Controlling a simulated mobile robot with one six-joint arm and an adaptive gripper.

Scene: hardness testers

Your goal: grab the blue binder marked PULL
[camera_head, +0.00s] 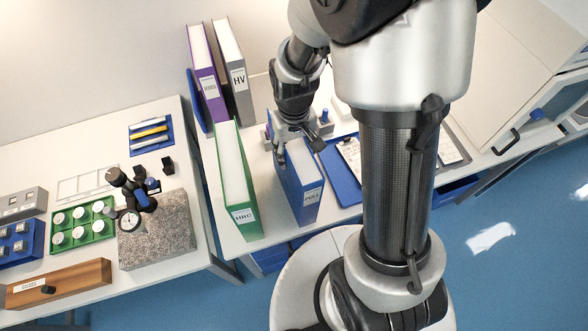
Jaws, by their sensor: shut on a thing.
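The blue binder (304,202) stands upright near the front of the right bench, its labelled spine facing the near edge. The small label on it is hard to read. My gripper (291,150) is at the binder's upper far part and is shut on it. The fingers partly cover the binder's top there, and my arm comes down from above and behind.
A green binder (230,165) marked HBC stands just left of the blue one, with a gap between. Purple (209,86) and grey (235,76) binders stand behind. A clipboard (349,154) lies on the right. A granite block (157,230) sits on the left table.

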